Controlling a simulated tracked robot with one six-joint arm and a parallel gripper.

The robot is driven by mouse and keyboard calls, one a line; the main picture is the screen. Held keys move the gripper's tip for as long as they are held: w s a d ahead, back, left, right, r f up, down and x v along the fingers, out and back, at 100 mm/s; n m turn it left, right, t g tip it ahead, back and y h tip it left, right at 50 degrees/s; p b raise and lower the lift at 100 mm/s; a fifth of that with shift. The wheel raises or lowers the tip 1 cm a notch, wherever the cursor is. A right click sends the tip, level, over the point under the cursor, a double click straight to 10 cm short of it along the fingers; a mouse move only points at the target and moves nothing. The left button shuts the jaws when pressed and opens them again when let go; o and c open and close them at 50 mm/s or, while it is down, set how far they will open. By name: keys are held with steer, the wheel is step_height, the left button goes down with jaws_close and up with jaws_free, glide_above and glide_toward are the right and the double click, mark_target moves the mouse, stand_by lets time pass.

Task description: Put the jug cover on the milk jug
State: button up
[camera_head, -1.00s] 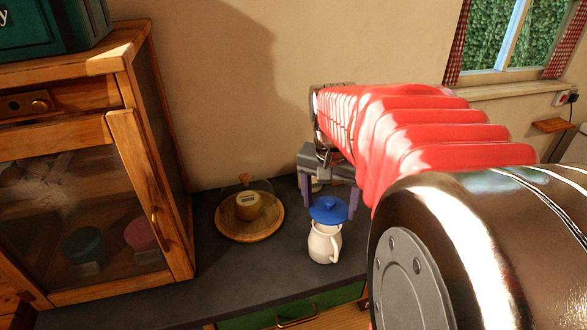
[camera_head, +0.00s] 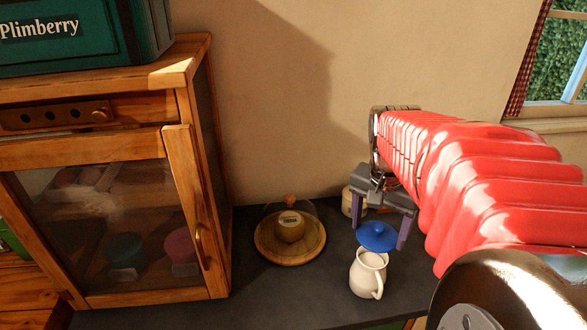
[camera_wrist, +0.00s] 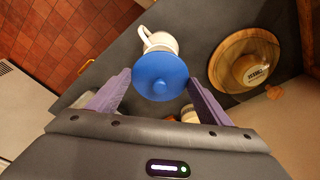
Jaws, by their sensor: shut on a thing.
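The white milk jug (camera_head: 368,276) stands upright on the dark counter, its open mouth partly visible and its handle to the right. The round blue jug cover (camera_head: 377,235) is in the air just above and behind the jug's mouth, apart from it. My gripper (camera_head: 383,228) is shut on the cover, with a purple finger at each side. In the wrist view, the cover (camera_wrist: 160,77) sits between the fingers of my gripper (camera_wrist: 160,82) and hides part of the jug (camera_wrist: 160,40) beyond it.
A glass dome on a round wooden board (camera_head: 290,249) stands left of the jug. A small pale jar (camera_head: 352,203) is behind the gripper. A wooden cabinet (camera_head: 190,150) with a glass door stands at the left. The counter between board and jug is clear.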

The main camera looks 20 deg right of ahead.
steer(key=shift+f, duration=3)
steer(key=o, duration=1.1)
steer(key=shift+o, duration=0.8)
steer(key=shift+r, duration=0.1)
steer(key=shift+r, duration=3.4)
